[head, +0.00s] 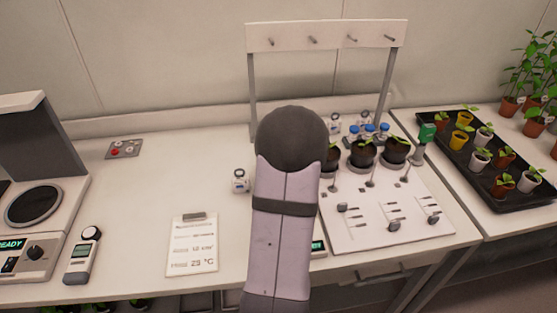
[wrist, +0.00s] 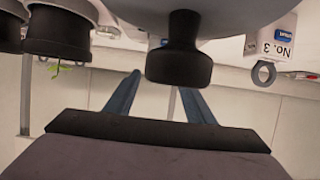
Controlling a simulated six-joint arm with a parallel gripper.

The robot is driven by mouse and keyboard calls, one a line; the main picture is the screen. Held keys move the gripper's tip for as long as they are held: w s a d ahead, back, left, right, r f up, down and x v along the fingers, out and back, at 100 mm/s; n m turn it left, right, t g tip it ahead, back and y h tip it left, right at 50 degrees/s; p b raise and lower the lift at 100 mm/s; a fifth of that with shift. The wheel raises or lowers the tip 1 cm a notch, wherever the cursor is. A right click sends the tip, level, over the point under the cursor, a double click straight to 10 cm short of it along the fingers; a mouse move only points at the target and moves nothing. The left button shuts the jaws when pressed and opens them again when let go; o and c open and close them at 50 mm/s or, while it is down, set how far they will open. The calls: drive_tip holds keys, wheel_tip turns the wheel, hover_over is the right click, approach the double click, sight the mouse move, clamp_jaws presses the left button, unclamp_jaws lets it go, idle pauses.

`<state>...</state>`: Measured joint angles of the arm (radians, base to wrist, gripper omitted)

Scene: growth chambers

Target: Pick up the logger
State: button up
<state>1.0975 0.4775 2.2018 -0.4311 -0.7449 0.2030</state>
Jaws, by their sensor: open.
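Small white boxes with a ring on top look like loggers. One white box (head: 240,182) stands on the bench left of my arm, and others (head: 334,125) show behind the dark pots. In the wrist view a white tag-like box marked "No. 3" (wrist: 283,38) with a grey ring appears upside down at upper right. My gripper (wrist: 158,90) is open, its two blue-grey fingers apart. A dark knob-like thing (wrist: 180,60) shows in front of or between them; I cannot tell its depth. In the head view my arm hides the fingers.
A rack with pegs (head: 325,35) stands at the back. Dark pots (head: 362,155) with seedlings and blue-capped bottles (head: 384,130) crowd the area right of my arm. A slider panel (head: 390,215) lies in front. The bench left of my arm is mostly clear around a clipboard (head: 192,245).

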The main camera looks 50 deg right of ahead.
drive_tip(key=shift+x, duration=1.35)
clamp_jaws()
drive_tip(key=shift+r, duration=0.1)
wheel_tip(320, 180, up, 10)
